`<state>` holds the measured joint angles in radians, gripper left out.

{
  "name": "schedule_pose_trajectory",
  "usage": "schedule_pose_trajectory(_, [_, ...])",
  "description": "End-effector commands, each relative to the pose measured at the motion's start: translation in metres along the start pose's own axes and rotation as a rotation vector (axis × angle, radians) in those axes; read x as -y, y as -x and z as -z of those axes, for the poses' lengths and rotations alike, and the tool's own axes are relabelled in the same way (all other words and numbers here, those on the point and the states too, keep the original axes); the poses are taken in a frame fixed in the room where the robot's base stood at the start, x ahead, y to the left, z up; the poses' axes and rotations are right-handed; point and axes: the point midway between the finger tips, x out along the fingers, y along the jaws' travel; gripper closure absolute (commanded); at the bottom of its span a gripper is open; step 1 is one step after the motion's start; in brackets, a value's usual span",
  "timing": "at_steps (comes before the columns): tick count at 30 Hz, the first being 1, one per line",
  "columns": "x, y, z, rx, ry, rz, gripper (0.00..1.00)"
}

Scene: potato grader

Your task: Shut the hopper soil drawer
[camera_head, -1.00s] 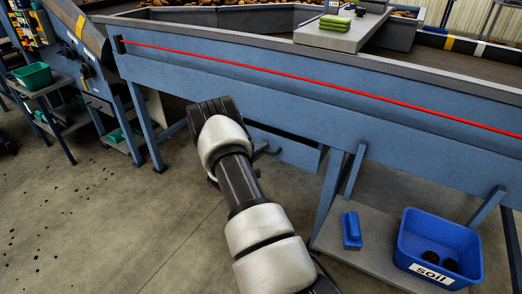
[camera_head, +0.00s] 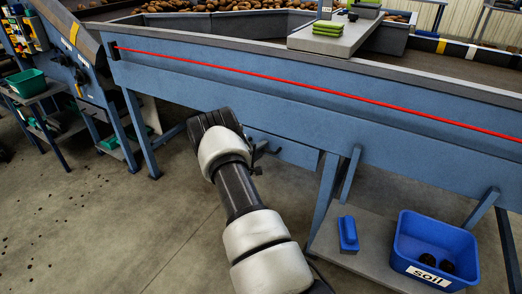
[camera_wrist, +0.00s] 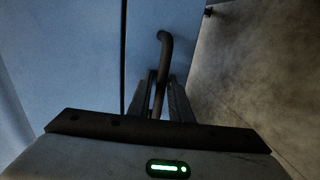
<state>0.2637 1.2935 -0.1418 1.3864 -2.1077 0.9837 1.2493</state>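The soil drawer (camera_head: 285,149) is a blue front panel low under the blue hopper, just right of my gripper in the head view. In that view it sits close beneath the hopper's side, with no wide gap showing. In the wrist view the drawer front (camera_wrist: 75,70) fills the left, with a thin dark seam. Its dark bent bar handle (camera_wrist: 164,45) runs down between the two fingers of my gripper (camera_wrist: 163,80). The fingers are close on either side of the bar; whether they press on it is unclear. My arm hides part of the drawer in the head view.
A blue bin marked "soil" (camera_head: 405,255) with dark lumps and a blue brush-like item (camera_head: 347,233) stand on a low grey shelf (camera_head: 368,262) at right. Blue legs (camera_head: 325,200) stand right of my arm. The concrete floor at left (camera_head: 110,220) is open.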

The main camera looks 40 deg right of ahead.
Motion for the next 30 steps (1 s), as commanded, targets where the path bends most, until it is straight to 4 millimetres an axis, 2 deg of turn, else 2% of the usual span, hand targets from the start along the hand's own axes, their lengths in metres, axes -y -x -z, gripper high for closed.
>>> schedule_pose_trajectory(7, [-0.003, -0.001, -0.002, 0.002, 0.000, -0.004, 0.81])
schedule_pose_trajectory(11, [-0.003, 0.009, -0.001, 0.002, 0.000, -0.002, 0.81])
schedule_pose_trajectory(14, [-0.004, 0.026, 0.000, 0.000, 0.002, -0.001, 0.81])
schedule_pose_trajectory(24, [-0.003, 0.110, 0.001, -0.003, 0.002, 0.001, 0.81])
schedule_pose_trajectory(30, [-0.002, 0.150, 0.001, -0.003, 0.002, -0.001, 0.81])
